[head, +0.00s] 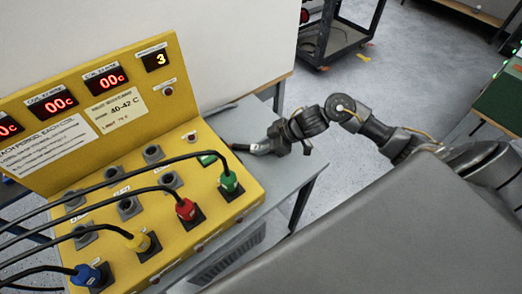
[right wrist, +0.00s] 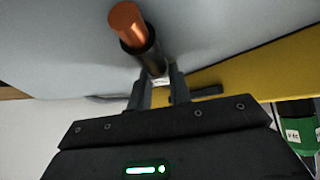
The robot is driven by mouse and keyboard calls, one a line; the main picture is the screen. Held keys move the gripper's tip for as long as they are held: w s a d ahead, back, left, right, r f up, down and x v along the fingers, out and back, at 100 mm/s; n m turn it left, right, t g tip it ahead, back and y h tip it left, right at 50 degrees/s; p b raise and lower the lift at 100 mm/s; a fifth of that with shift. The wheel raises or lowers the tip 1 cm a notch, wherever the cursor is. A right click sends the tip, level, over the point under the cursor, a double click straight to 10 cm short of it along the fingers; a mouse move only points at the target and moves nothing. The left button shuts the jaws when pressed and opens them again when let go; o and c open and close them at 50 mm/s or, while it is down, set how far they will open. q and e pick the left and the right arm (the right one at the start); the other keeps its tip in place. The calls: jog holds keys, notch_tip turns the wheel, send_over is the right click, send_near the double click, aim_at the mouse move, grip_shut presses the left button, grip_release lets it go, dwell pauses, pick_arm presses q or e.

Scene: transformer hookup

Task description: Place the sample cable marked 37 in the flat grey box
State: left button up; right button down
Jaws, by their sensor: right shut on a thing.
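My right gripper (head: 277,143) is low over the grey table (head: 238,122), just right of the yellow console. It is shut on a short black sample cable (right wrist: 148,55) with a bare copper end (right wrist: 127,17). In the head view the cable (head: 258,148) sticks out to the left of the fingers. In the right wrist view the fingers (right wrist: 157,88) grip it near a small pale band; no number is readable. I cannot tell whether the cable touches the table. I cannot make out the flat grey box for certain. My left gripper is not in view.
The yellow console (head: 150,190) has red displays, and green (head: 229,180), red (head: 186,209), yellow (head: 140,242) and blue (head: 86,274) plugs with black cables arching left. A pale wall stands behind. A black wheeled frame (head: 340,35) stands on the floor at the back.

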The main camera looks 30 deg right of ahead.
jog(key=shift+s, duration=0.1)
jog(key=c, duration=1.3)
grip_release()
jog(key=shift+r, duration=0.2)
jog(key=v, duration=1.1)
jog(key=shift+s+d+r+b, duration=0.2)
jog(key=shift+s+d+b, duration=0.05)
jog(key=shift+d+b, duration=0.1)
